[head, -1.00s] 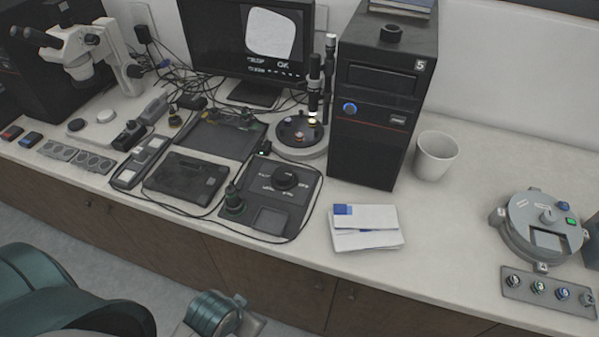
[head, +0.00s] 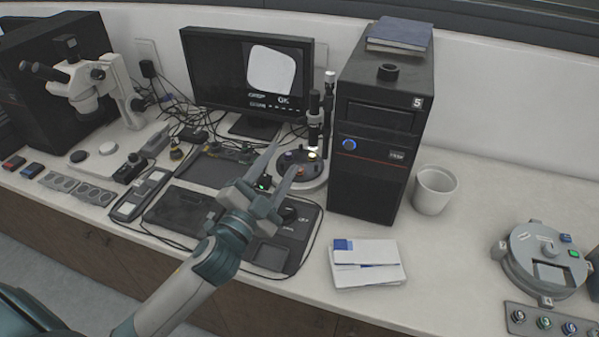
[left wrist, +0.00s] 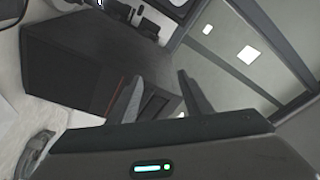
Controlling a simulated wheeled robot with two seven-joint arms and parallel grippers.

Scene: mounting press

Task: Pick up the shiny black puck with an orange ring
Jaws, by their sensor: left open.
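A dark round stage (head: 293,159) with a pale rim stands under the small upright microscope (head: 316,125), left of the black computer tower. Small dark round pieces sit on it. One spot shows orange, but it is too small to tell whether it is the shiny black puck. My left gripper (head: 286,155) is raised in front of the stage in the head view, open and empty, its fingers pointing up and away and partly covering the stage. In the left wrist view its two fingers (left wrist: 163,92) stand apart with nothing between them. My right gripper is not in view.
A monitor (head: 247,75) and cables are behind. A white cup (head: 435,190), papers (head: 366,264) and a round grey press (head: 545,260) are to the right.

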